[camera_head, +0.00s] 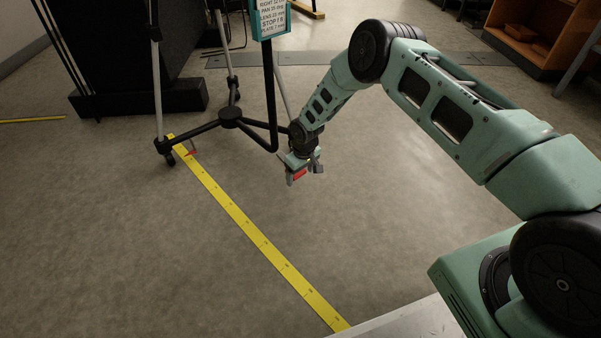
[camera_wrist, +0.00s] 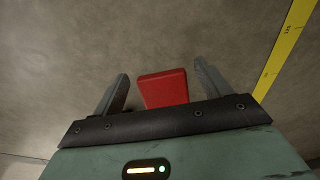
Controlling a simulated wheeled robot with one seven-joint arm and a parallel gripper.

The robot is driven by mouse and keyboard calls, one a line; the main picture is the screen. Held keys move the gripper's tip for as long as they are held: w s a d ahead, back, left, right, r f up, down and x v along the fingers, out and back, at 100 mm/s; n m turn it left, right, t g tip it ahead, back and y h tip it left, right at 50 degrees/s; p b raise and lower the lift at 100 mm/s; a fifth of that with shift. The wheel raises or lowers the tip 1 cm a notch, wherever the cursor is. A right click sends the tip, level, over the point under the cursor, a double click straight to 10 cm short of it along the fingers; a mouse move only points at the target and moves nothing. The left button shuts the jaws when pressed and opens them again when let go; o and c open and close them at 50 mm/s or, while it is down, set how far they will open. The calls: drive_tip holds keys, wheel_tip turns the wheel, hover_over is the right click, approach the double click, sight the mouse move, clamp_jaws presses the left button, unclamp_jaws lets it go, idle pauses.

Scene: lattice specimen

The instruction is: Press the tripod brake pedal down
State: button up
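The tripod stands at upper left in the head view, with a black hub (camera_head: 230,117) and low legs on the floor. A small red pedal (camera_head: 190,152) shows by its left front caster (camera_head: 168,158). My gripper (camera_head: 304,175) points down at the end of the right-hand leg and hides that leg's caster. A red block (camera_wrist: 163,88) shows between my open fingers in the wrist view, with a gap on each side. The same red shows at my gripper in the head view (camera_head: 299,174). I cannot tell whether it is that leg's pedal, or whether anything touches it.
A yellow marked tape (camera_head: 245,226) runs across the floor from the left caster. A teal sign (camera_head: 271,18) stands on a black post close to my wrist. A black panel (camera_head: 120,50) stands behind at left. The floor right of the tape is clear.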

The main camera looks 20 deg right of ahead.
wheel_tip(320, 180, up, 17)
drive_tip(key=s+d+p, duration=0.1)
drive_tip(key=s+p, duration=0.1)
drive_tip(key=p, duration=0.7)
drive_tip(key=shift+r, duration=0.1)
